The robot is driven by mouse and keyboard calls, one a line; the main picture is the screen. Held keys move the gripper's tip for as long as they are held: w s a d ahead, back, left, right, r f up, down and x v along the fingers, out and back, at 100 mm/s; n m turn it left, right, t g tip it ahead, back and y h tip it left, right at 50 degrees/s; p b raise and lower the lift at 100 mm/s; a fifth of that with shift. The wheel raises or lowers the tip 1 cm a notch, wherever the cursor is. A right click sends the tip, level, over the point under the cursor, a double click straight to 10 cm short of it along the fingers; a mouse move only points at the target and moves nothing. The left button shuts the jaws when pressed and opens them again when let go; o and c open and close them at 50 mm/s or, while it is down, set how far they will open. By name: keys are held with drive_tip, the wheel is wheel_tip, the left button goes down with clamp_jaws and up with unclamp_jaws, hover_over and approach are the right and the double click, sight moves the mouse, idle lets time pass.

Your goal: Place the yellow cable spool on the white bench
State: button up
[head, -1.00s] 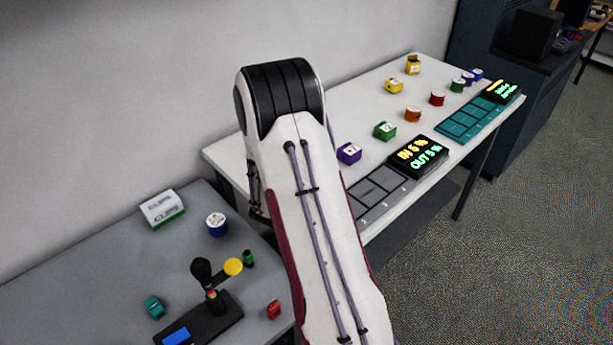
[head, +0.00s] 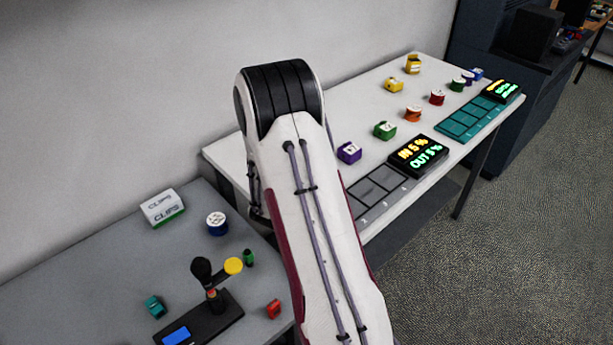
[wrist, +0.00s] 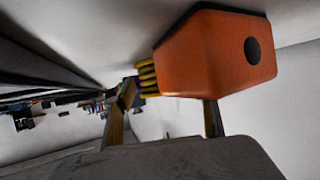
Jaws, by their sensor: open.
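In the wrist view, my gripper (wrist: 168,98) shows as two thin fingers standing apart above a grey body. Beyond them a large orange block (wrist: 210,55) with a dark round spot fills the upper right. A yellow ribbed part (wrist: 148,76) adjoins its left side; I cannot tell if this is the yellow cable spool. In the head view, my arm hides the gripper. The white bench (head: 330,110) stands at the right. Two yellow pieces, a nearer one (head: 393,85) and a farther one (head: 413,64), sit on it; their exact shape is unclear.
The white bench also holds several coloured pieces, a grey tray (head: 372,196), a teal tray (head: 466,122) and a lit display (head: 418,153). The grey bench (head: 80,275) holds a clips box (head: 162,208), a blue spool (head: 217,224) and a black stand with a yellow disc (head: 233,266).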

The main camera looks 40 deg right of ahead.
drive_tip(key=shift+r, duration=0.15)
drive_tip(key=shift+v, duration=6)
